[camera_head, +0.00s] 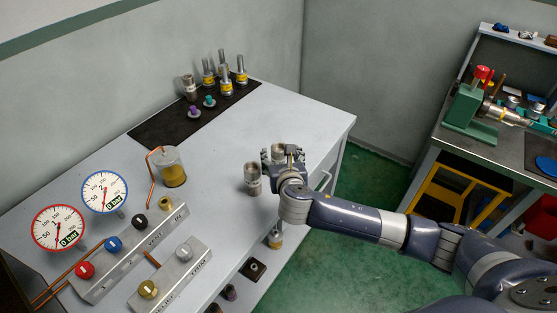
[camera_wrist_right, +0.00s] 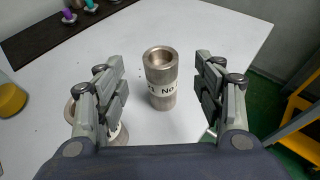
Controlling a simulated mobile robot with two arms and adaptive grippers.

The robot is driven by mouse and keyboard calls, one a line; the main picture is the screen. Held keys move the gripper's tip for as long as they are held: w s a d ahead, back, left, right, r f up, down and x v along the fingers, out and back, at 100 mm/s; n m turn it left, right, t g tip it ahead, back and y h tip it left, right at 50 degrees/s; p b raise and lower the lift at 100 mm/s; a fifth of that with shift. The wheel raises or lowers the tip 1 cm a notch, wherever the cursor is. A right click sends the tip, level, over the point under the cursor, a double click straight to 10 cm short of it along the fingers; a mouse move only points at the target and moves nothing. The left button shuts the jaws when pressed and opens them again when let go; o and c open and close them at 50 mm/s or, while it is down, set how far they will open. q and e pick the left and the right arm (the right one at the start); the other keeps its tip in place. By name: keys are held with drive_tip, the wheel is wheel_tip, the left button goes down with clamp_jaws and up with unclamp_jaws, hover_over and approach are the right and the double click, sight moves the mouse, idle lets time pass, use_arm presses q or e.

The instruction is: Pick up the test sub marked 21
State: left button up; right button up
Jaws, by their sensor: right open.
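A grey metal cylinder (camera_wrist_right: 161,78) stands upright on the bench, open at the top, with a white label whose visible part seems to read "1 No"; the full number cannot be read. It also shows in the head view (camera_head: 278,150), partly hidden by my right gripper (camera_head: 283,160). In the wrist view the open fingers (camera_wrist_right: 165,90) of this gripper are spread to either side of the cylinder, with gaps on both sides. A second grey cylinder (camera_head: 253,180) stands just left of the gripper; in the wrist view it is mostly hidden behind the left finger. My left gripper is not in view.
A dark mat (camera_head: 160,131) at the back holds several metal fittings with yellow bands. Two gauges (camera_head: 104,191), a yellow-filled jar (camera_head: 172,168) and valve blocks (camera_head: 135,250) occupy the left. The bench's right edge is close to the gripper. Bare bench lies behind the cylinders.

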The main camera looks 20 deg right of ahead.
sight(278, 146)
drive_tip(key=shift+p+x, duration=0.6)
drive_tip(key=shift+x, duration=2.9)
drive_tip(key=shift+s, duration=0.1)
clamp_jaws()
